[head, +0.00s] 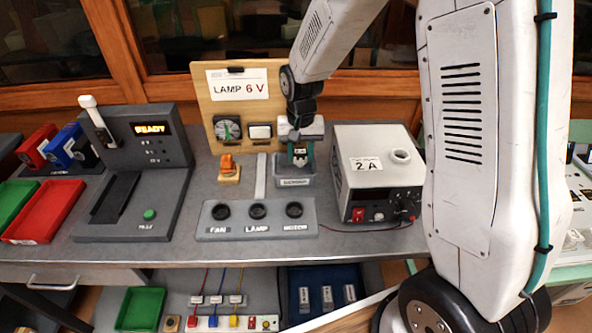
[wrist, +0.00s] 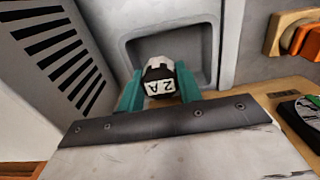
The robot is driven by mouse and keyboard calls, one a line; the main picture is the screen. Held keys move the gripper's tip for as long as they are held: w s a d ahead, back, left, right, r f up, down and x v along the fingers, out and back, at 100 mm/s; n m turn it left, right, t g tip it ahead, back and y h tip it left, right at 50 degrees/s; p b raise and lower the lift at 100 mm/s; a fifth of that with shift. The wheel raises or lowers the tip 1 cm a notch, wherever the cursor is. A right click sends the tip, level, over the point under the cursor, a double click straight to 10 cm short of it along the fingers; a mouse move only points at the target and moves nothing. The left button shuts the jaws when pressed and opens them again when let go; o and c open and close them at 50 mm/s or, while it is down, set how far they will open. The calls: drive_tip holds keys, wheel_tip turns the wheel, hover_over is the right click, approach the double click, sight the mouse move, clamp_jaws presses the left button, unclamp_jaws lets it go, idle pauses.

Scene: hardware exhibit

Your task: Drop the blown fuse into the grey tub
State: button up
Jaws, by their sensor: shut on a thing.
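My gripper (head: 299,152) points down over the small grey tub (head: 307,180), which stands on the counter left of the power supply box. In the wrist view my gripper's teal fingers (wrist: 160,92) are shut on the fuse (wrist: 160,72), a black and white piece marked "2 A". The fuse is over the grey tub (wrist: 203,38), whose hollow shows behind it. I see no other thing inside the visible part of the tub. The fuse's exact height above the floor of the tub cannot be told.
The power supply (head: 375,174), marked "2 A", stands close on the right. A panel with three round sockets (head: 257,220) lies in front. A wooden board with a "LAMP 6 V" sign (head: 238,88) stands behind. An orange switch (head: 229,168) and a grey test station (head: 136,170) are left.

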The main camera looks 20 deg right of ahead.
drive_tip(key=shift+f, duration=0.7)
drive_tip(key=o, duration=1)
drive_tip(key=shift+o, duration=0.2)
wheel_tip(320, 180, up, 8)
drive_tip(key=shift+f, duration=0.1)
drive_tip(key=shift+s, duration=0.1)
